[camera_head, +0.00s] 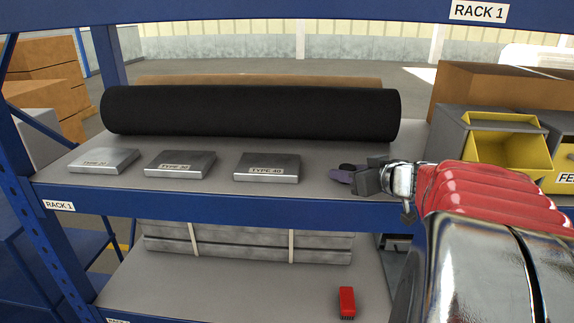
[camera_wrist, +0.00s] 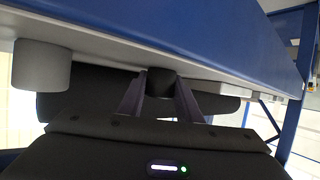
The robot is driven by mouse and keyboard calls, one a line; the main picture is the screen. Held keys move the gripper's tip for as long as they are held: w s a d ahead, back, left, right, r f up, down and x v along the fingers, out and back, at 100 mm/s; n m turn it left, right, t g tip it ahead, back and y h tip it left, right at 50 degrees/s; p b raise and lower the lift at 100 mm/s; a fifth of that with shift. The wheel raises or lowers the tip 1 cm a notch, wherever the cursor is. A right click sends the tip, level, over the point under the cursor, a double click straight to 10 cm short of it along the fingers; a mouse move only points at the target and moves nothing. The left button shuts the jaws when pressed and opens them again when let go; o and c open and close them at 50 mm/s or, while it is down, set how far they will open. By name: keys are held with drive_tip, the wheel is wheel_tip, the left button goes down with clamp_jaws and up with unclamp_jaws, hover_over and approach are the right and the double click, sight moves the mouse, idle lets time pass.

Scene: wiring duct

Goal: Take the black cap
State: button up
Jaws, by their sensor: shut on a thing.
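The black cap (camera_wrist: 160,82) shows in the wrist view as a short dark cylinder between the two fingertips. My gripper (camera_wrist: 159,88) is shut on it, with one finger on each side. In the head view my gripper (camera_head: 341,174) is low over the front right of the upper shelf (camera_head: 220,190), to the right of the TYPE 40 block. I cannot pick out the cap there; the fingers hide it. In the wrist view the cap is close to the shelf surface; whether it touches is unclear.
Several metal blocks, including TYPE 40 (camera_head: 267,168), stand left of my gripper. A long black roll (camera_head: 250,112) lies behind. Yellow-fronted grey bins (camera_head: 505,145) stand right. A grey cylinder (camera_wrist: 42,66) is near the cap. A red item (camera_head: 347,302) lies on the lower shelf.

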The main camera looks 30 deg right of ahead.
sight(348, 167)
drive_tip(key=shift+r, duration=0.1)
wheel_tip(348, 167, up, 10)
drive_tip(key=shift+f, duration=0.1)
idle(0.4)
